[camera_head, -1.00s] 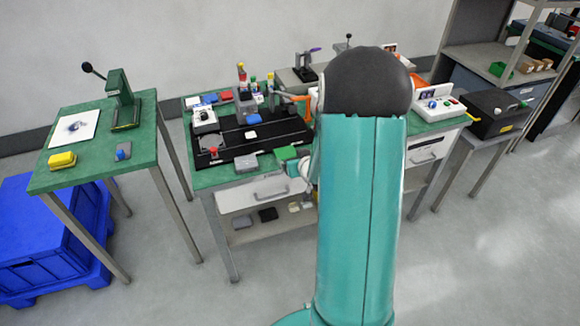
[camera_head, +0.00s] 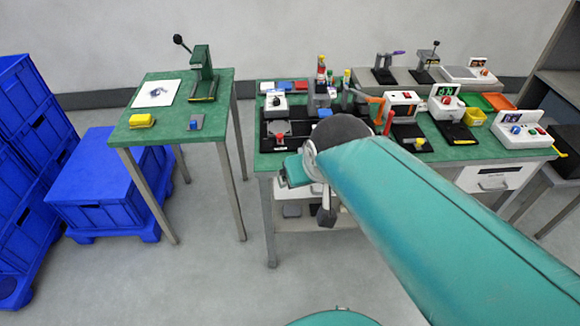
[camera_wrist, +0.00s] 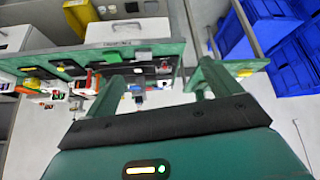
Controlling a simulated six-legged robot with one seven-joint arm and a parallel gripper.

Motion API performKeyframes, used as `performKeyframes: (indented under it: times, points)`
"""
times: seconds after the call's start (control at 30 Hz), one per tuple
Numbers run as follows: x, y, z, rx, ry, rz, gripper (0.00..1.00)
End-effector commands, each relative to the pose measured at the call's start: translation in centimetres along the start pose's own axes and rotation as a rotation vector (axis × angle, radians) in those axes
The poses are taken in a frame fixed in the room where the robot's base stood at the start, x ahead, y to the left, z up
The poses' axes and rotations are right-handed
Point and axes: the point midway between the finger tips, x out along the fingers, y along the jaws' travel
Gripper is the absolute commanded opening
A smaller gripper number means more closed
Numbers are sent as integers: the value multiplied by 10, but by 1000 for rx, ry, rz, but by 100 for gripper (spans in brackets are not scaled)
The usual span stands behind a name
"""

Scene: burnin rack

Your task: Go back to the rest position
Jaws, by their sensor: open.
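My gripper (camera_wrist: 163,78) shows in the wrist view with its two green fingers spread apart and nothing between them. In the head view my arm reaches from the lower right towards the front edge of the long green bench (camera_head: 480,153), and my gripper (camera_head: 296,171) is a small green shape at its far end, partly hidden by the dark arm joint. It is in front of the bench's left part. The wrist view shows the bench (camera_wrist: 150,52) tilted and upside down beyond the fingers.
The long bench is crowded with devices, including a red-buttoned box (camera_head: 520,131). Grey floor in front is clear.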

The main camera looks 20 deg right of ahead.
Motion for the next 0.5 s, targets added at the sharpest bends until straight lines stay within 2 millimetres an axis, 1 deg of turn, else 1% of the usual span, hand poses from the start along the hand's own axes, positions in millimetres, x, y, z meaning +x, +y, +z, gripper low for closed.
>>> performKeyframes:
  times: [0.03, 0.1, 0.2, 0.3, 0.5]
  points:
    - [-14, -10, 11, -16, -13, -25, 90]
    - [-28, -20, 26, -31, -41, -52, 90]
    - [-39, -28, 40, -45, -69, -77, 90]
    - [-42, -30, 45, -51, -82, -85, 90]
    - [-42, -30, 45, -50, -82, -84, 90]
